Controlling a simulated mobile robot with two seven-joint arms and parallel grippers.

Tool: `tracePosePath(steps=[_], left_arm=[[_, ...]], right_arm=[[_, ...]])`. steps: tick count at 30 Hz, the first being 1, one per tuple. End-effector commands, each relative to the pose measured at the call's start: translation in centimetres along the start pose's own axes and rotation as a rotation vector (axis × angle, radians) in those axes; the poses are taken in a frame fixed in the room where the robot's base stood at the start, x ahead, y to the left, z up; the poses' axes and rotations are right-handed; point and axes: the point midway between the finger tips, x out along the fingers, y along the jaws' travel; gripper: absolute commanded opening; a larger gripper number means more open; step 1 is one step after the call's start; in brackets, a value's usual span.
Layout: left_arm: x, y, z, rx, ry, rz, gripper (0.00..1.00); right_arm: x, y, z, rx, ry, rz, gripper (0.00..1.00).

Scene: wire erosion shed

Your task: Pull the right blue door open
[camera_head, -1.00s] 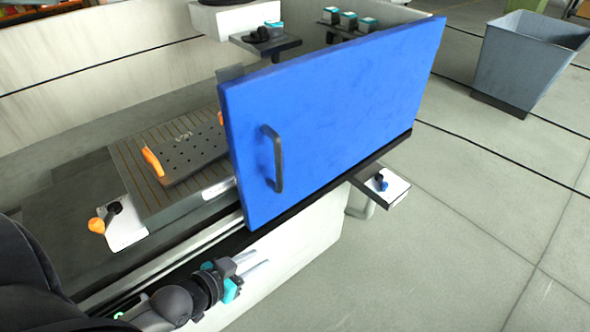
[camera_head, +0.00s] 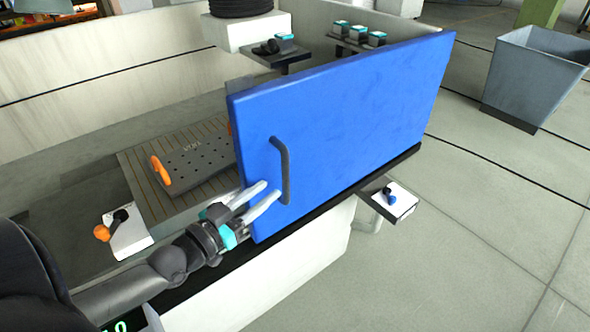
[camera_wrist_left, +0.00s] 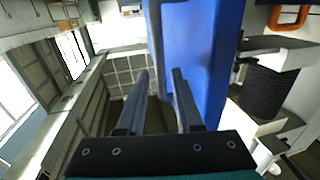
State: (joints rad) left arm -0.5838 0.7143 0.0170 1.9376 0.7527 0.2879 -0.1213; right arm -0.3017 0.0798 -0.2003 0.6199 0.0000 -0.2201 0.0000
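The blue door (camera_head: 350,115) stands upright in the head view, on the front side of the machine. Its dark bar handle (camera_head: 285,170) is near the left edge of the door. My left gripper (camera_head: 270,190) is in front of the door's lower left corner, with its fingertips just left of the handle's lower part. Its two fingers are apart, and I see nothing held between them. In the left wrist view the blue door (camera_wrist_left: 208,60) runs down behind the right finger, and I cannot make out the handle there. My right gripper is in neither view.
Inside the machine lies a slotted table with a dark perforated plate (camera_head: 200,165) and orange knobs. A grey bin (camera_head: 535,75) stands at the back right.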

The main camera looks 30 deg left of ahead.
Motion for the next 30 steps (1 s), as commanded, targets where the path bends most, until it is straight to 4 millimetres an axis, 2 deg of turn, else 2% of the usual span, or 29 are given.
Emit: tracePosePath(steps=[18, 24, 30], left_arm=[[8.1, 0.0, 0.0, 0.0, 0.001, 0.0, 0.35], [9.7, 0.0, 0.1, 0.0, -0.001, 0.0, 0.35], [10.2, 0.0, 0.1, 0.001, -0.002, 0.0, 0.35]], right_arm=[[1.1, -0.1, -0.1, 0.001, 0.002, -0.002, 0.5], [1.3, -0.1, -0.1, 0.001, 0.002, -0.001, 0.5], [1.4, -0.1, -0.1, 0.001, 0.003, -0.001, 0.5]])
